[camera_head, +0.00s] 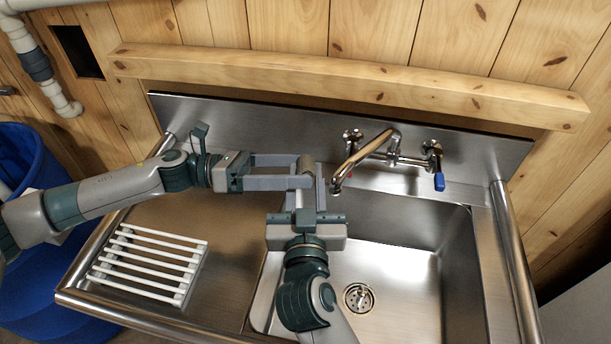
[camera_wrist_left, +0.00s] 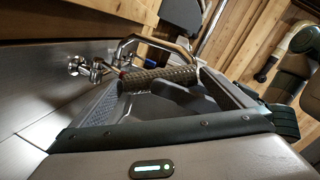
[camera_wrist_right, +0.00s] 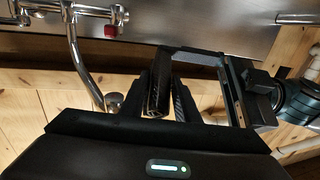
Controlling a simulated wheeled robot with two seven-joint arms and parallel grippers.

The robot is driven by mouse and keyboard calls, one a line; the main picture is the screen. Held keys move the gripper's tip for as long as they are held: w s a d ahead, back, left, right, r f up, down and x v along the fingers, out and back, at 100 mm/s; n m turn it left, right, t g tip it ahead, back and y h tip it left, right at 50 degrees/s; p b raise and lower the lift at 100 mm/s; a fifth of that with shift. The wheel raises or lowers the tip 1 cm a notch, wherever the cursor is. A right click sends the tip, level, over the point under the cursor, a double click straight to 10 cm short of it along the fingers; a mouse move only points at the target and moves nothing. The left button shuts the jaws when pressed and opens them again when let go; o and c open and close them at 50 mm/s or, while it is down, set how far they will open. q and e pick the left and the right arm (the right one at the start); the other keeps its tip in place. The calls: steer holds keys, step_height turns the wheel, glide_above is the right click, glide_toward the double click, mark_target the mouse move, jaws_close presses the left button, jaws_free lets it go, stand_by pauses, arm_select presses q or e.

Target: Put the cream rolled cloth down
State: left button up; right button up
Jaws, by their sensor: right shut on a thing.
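The cream rolled cloth (camera_head: 306,165) is a small roll at the meeting point of both grippers, above the back of the sink. In the left wrist view the roll (camera_wrist_left: 160,77) has a woven texture and lies crosswise between the left fingertips. My right gripper (camera_head: 309,192) comes up from below and is shut on the roll. My left gripper (camera_head: 303,172) comes in from the left. Its fingers are apart, one on either side of the roll; whether they touch it I cannot tell. In the right wrist view the right fingers (camera_wrist_right: 168,95) are close together and the cloth is hard to make out.
A steel sink basin (camera_head: 400,290) with a drain lies below and right. The faucet (camera_head: 365,160) is close to the right of the grippers. A white slatted rack (camera_head: 150,262) stands on the left drainboard, with bare steel around it. A blue bin (camera_head: 25,165) is at far left.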

arm_select(q)
steer(key=shift+a, duration=0.15)
steer(key=a, duration=1.1)
steer(key=shift+s+a, duration=0.4)
steer(key=shift+w+r, duration=0.1)
